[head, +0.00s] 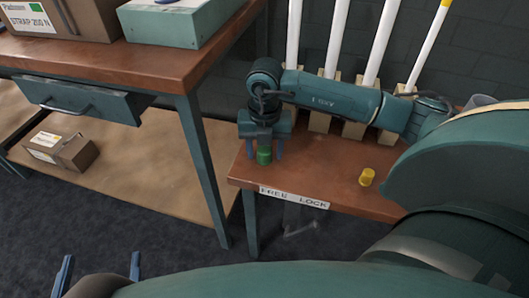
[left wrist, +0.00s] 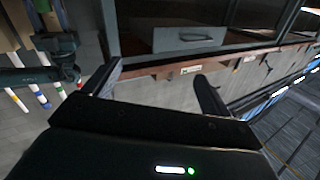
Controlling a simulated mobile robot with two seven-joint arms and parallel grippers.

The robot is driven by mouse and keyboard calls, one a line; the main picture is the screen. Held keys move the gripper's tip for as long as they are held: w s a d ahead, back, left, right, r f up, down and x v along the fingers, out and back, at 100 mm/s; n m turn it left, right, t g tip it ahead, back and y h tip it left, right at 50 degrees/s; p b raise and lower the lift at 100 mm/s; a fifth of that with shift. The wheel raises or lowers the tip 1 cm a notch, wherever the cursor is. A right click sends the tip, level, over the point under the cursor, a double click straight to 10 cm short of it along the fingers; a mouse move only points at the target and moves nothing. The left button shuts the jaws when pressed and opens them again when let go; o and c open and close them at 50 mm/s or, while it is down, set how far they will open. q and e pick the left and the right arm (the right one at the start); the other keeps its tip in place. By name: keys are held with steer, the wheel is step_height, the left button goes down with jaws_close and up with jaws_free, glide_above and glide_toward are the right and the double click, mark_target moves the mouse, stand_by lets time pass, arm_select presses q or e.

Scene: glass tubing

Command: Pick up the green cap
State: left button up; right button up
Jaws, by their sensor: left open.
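The green cap (head: 264,157) stands near the left end of the low brown table (head: 322,180) in the head view. My right gripper (head: 265,154) points down over it, with one blue finger on each side. Its fingers look open, with a small gap between each finger and the cap. The gripper body hides the top of the cap. My left gripper (head: 98,265) is open and empty at the lower left, far from the cap. Its two fingers also show spread apart in the left wrist view (left wrist: 155,85).
A yellow cap (head: 367,177) stands on the table to the right. Several white tubes (head: 382,40) stand in wooden blocks behind my right arm. A taller workbench (head: 150,60) with a drawer (head: 85,100) is at the left. A cardboard box (head: 62,150) lies on its lower shelf.

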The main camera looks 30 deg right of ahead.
steer(key=c, duration=0.8)
